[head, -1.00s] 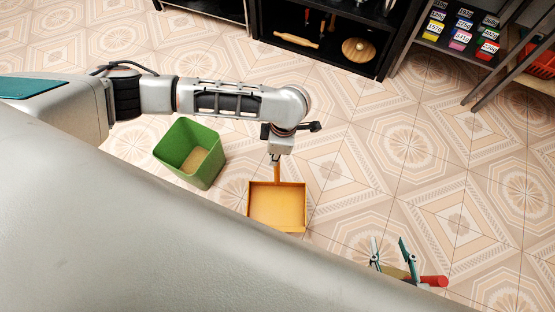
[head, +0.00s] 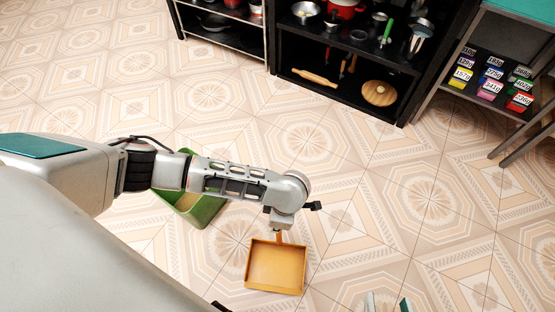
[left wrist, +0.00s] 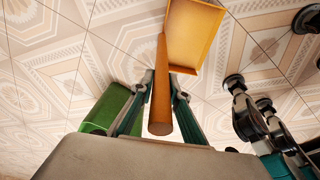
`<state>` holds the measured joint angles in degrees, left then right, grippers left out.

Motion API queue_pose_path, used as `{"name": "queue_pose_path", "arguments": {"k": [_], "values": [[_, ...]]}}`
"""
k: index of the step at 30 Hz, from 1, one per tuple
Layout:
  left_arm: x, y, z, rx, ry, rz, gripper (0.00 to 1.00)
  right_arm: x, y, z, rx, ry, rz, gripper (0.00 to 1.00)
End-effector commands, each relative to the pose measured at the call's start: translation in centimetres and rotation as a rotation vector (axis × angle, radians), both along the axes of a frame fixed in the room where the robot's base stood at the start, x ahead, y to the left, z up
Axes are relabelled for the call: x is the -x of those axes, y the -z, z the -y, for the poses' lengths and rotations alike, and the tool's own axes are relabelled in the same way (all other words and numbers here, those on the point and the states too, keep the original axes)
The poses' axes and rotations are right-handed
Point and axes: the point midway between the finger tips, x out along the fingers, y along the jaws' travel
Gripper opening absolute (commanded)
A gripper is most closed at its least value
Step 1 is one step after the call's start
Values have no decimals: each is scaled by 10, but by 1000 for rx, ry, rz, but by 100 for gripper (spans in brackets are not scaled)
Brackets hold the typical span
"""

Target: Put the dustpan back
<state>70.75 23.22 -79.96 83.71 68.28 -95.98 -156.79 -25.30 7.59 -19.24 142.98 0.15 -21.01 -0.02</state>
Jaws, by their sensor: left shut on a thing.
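The dustpan (head: 275,268) is orange, a square shallow pan with a round wooden handle (left wrist: 161,90). It is held above or near the tiled floor; its exact height is hard to tell. My left gripper (head: 279,230) is shut on the handle, with the pan beyond the fingers. In the left wrist view my left gripper (left wrist: 161,84) has a finger on each side of the handle. My right gripper (head: 387,304) shows only two separated fingertips at the bottom edge, with nothing visible between them; the rest is cut off.
A green bin (head: 203,212) stands on the floor behind my left arm, partly hidden by it. A black shelf (head: 345,90) with kitchenware and a rolling pin (head: 314,77) stands at the back. A rack with numbered coloured blocks (head: 490,75) is at the right. Much patterned floor is clear.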

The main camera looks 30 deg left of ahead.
Motion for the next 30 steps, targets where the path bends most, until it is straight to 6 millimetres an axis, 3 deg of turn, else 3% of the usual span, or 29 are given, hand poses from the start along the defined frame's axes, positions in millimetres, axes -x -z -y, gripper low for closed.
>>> {"name": "queue_pose_path", "arguments": {"k": [1,6,18,19,20,30], "values": [[7,15,0,0,-1,-14,0,1,3,-2,-13,4,-7,40],[8,38,0,0,-1,-15,0,6,8,-16,-111,24,-32,40],[3,38,0,-1,-1,-6,0,5,4,-19,-138,36,-27,40],[3,37,0,-1,-1,-6,23,4,3,-19,-140,37,-25,40],[2,37,0,-1,-1,-5,31,4,3,-19,-141,37,-24,40],[2,36,0,-1,-1,-4,32,4,2,-19,-140,36,-24,40]]}}
